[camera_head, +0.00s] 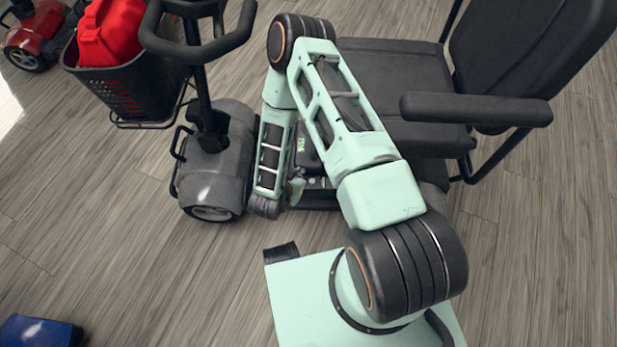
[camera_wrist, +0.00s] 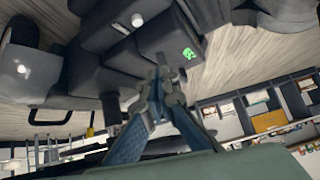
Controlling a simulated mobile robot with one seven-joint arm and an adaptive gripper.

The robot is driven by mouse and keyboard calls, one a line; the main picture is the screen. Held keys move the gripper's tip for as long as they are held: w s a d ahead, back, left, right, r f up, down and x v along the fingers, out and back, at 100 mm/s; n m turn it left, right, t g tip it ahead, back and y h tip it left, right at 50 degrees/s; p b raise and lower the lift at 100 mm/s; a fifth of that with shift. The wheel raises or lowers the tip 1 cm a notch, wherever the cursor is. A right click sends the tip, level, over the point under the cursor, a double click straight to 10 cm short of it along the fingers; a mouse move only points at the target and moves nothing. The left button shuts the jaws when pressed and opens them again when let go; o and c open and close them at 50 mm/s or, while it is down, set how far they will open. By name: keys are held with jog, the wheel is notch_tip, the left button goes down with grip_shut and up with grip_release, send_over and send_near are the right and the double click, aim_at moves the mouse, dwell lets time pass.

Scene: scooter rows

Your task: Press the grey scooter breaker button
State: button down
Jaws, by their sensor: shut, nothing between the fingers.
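The grey scooter (camera_head: 222,165) stands on the wooden floor, with its handlebar at the left and black seat (camera_head: 385,75) at the right. My gripper (camera_head: 297,188) is low beside the scooter's middle, below the seat, partly hidden by my arm. In the wrist view, my gripper (camera_wrist: 164,80) has its fingertips together, with nothing between them. They point at the scooter's dark underseat housing (camera_wrist: 110,78). A green mark (camera_wrist: 188,53) shows on a dark box just beyond the tips; it also shows in the head view (camera_head: 300,144). I cannot make out the breaker button for certain.
A black basket (camera_head: 130,90) with a red bag (camera_head: 108,32) hangs at the scooter's front. A red scooter (camera_head: 35,40) stands at the far left, and a blue object (camera_head: 38,331) lies at lower left. Shelves (camera_wrist: 262,108) show in the wrist view.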

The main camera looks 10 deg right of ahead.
jog(key=s, duration=0.1)
jog(key=f, duration=0.1)
jog(key=s, duration=0.1)
jog(key=shift+s+d+f, duration=0.15)
jog(key=shift+s+f, duration=0.1)
jog(key=shift+s, duration=0.1)
jog(key=b, duration=0.4)
send_over(312, 181)
jog(key=s+a, duration=0.1)
jog(key=s, duration=0.1)
notch_tip(312, 181, down, 7)
jog(key=shift+w+a+r, duration=0.1)
jog(key=f, duration=0.1)
jog(key=f+b, duration=0.1)
jog(key=shift+w+f, duration=0.25)
jog(key=shift+f, duration=0.1)
jog(key=shift+f+b, duration=0.45)
jog(key=shift+f, duration=0.35)
jog(key=shift+f, duration=0.1)
